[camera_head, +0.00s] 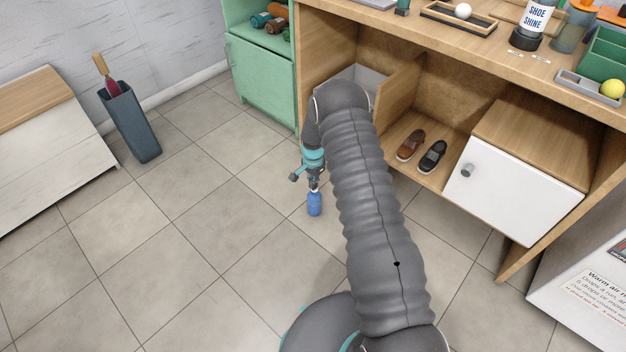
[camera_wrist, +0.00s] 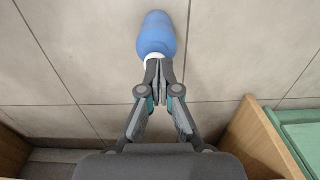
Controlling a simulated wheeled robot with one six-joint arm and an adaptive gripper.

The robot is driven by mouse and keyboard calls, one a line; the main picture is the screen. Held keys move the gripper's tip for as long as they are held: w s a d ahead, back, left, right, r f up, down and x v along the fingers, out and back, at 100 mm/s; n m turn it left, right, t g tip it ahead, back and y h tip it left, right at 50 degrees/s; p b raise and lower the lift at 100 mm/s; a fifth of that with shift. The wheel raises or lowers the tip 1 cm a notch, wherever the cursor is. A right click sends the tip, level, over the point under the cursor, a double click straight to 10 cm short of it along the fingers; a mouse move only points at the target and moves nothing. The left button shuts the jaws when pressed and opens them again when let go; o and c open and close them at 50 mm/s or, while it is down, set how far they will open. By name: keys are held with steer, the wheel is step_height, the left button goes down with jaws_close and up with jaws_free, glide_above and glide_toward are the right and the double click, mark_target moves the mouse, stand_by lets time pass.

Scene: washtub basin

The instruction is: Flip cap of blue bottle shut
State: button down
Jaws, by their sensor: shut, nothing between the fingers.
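The blue bottle (camera_head: 314,204) is on the tiled floor in the head view, left of my arm. In the wrist view the blue bottle (camera_wrist: 157,35) is at the top centre, with a white part (camera_wrist: 153,58) at its near end. My gripper (camera_wrist: 158,66) is shut and empty, its fingertips right at that white part and partly covering it. I cannot tell whether they touch it. In the head view my gripper (camera_head: 314,186) is just above the bottle. The cap's state is hidden behind the fingertips.
A wooden workbench (camera_head: 440,40) with open shelves is behind and right, holding shoes (camera_head: 432,157) and a white-doored cabinet (camera_head: 515,185). A green cabinet (camera_head: 262,82) stands at the back. A dark bin (camera_head: 130,122) is at left. Floor left of the bottle is clear.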

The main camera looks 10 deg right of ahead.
step_height(320, 180, down, 2)
steer(key=shift+f+b, duration=0.15)
steer(key=shift+b, duration=1.1)
steer(key=shift+s, duration=0.1)
steer(key=shift+f, duration=0.2)
step_height(320, 180, up, 15)
steer(key=p, duration=0.2)
steer(key=shift+w, duration=0.2)
